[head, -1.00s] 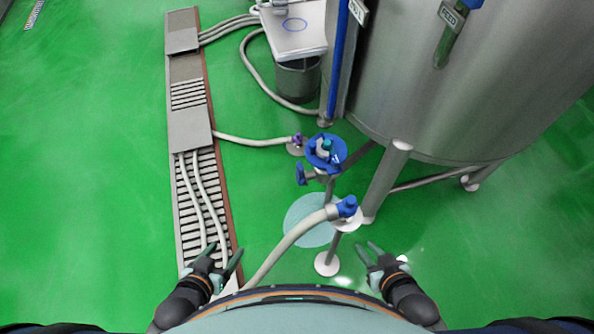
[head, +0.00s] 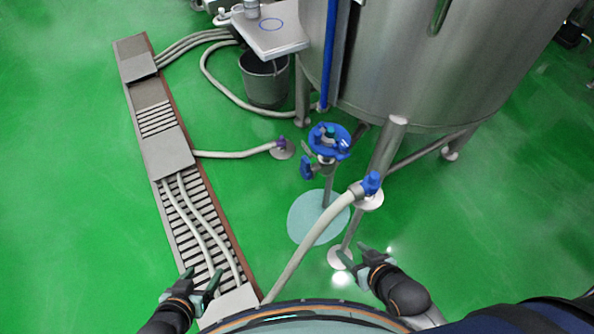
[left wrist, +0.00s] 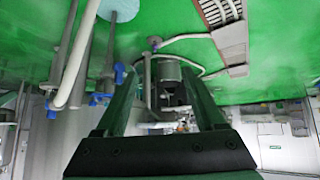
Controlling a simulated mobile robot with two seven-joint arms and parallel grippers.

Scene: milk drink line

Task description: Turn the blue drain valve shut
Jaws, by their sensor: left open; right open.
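A blue handwheel (head: 330,141) sits on a pipe stand beside the steel tank, with a blue lever (head: 307,168) just below it. A second blue valve handle (head: 371,184) sits at the end of a pale hose, to the lower right. I cannot tell for sure which is the drain valve. My left gripper (head: 202,279) is open and empty, over the floor drain, well left of the valves. In the left wrist view its open fingers (left wrist: 160,95) have nothing between them. My right gripper (head: 355,256) is open and empty, below the hose-end valve and apart from it.
The steel tank (head: 420,75) and its legs stand behind the valves. The pale hose (head: 305,245) crosses the floor in front of me. The drain channel (head: 195,195) runs on the left. A bucket (head: 264,82) stands at the back. Green floor at right is clear.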

